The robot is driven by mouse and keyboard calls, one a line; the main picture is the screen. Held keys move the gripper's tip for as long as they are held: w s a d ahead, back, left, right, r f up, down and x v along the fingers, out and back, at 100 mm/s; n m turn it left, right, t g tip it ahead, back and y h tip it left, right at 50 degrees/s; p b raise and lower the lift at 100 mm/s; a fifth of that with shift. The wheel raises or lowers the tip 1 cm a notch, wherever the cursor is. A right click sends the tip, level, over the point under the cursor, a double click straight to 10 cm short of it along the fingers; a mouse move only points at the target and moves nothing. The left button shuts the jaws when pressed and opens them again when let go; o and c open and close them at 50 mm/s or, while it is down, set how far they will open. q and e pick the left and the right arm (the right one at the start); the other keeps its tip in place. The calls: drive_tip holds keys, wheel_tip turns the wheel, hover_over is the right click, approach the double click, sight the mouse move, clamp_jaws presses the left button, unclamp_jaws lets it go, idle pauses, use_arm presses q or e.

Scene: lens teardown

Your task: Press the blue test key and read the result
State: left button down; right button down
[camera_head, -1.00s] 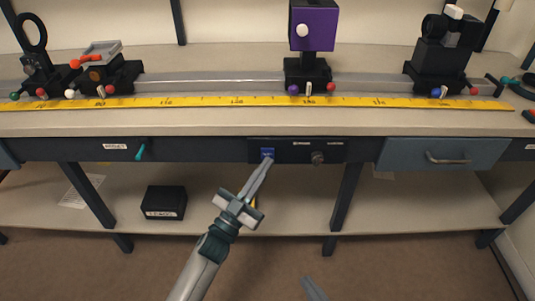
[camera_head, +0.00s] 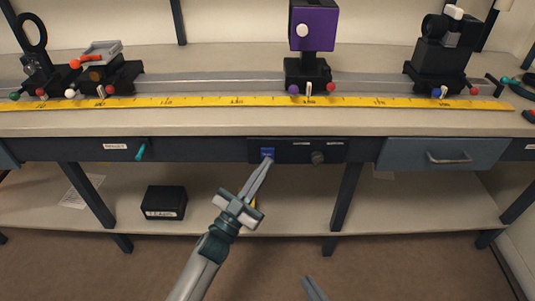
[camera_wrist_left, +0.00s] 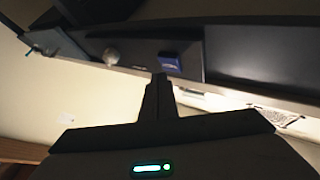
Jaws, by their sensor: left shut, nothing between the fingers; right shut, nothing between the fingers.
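The blue test key (camera_head: 267,153) is on a dark control panel (camera_head: 292,145) under the front edge of the bench. It also shows in the left wrist view (camera_wrist_left: 169,62). My left gripper (camera_head: 268,163) is shut and empty, its fingertips just below the key in the head view. In the left wrist view the fingertips (camera_wrist_left: 160,76) appear close under the key; I cannot tell whether they touch it. Only the tip of my right gripper (camera_head: 313,288) shows, shut, low at the bottom edge. No readable result shows.
A teal lever (camera_head: 140,152) is to the left and a drawer (camera_head: 443,153) to the right. A purple block (camera_head: 314,25) and other mounts stand on the rail above. A black box (camera_head: 165,202) lies on the lower shelf.

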use_arm(q)
drive_tip(key=shift+w, duration=0.8)
idle(1.4)
drive_tip(key=shift+s, duration=0.1)
drive_tip(key=shift+s+p, duration=0.4)
drive_tip(key=shift+s, duration=0.3)
drive_tip(key=shift+s, duration=0.15)
drive_tip(key=s+p, duration=0.2)
drive_tip(key=s, duration=0.2)
drive_tip(key=shift+s, duration=0.4)
idle(0.7)
